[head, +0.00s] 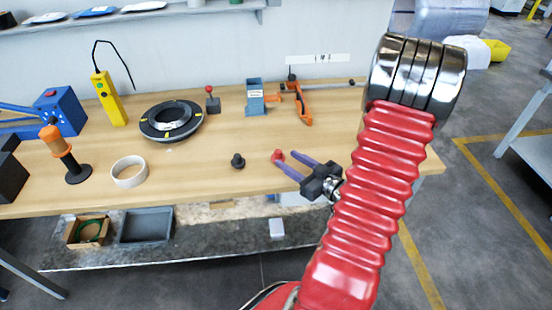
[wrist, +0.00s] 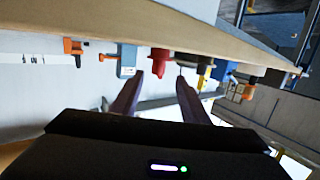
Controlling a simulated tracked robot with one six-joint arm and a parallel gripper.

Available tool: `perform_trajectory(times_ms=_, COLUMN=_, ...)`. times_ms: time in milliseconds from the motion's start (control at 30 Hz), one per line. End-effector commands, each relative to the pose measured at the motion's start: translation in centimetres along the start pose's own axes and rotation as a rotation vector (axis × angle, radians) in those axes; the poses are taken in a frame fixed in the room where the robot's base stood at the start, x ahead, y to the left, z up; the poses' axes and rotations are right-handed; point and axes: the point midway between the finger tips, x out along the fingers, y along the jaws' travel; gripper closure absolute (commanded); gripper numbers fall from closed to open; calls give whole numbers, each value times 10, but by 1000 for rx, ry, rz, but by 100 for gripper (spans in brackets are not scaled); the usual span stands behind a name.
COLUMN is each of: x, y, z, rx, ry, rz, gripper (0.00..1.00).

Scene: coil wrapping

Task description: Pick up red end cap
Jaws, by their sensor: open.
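The red end cap (head: 278,155) stands on the wooden workbench near its front edge in the head view. My gripper (head: 286,159) is open, with its two purple fingers pointing left toward the cap, which shows at their tips. In the wrist view, which is upside down, the red end cap (wrist: 158,61) appears between the two fingers of my gripper (wrist: 156,76), closer to the left one. The fingers do not visibly close on the cap. I cannot tell whether a finger touches it.
A small black cap (head: 238,161) stands left of the red one. Further left are a white ring (head: 129,171) and a black coil (head: 171,121). Behind stand a blue block (head: 255,97) and an orange clamp (head: 303,108). The workbench (head: 205,180) is bare around the caps.

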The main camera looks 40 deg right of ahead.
Motion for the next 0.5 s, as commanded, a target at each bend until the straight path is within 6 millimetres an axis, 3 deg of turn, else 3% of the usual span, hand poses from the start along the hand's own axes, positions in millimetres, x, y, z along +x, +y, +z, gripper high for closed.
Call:
perform_trajectory(times_ms=200, x=15, y=0, z=0, rx=0, ry=1, rz=0, gripper=59)
perform_trajectory(times_ms=500, x=16, y=0, z=0, rx=0, ry=1, rz=0, gripper=59)
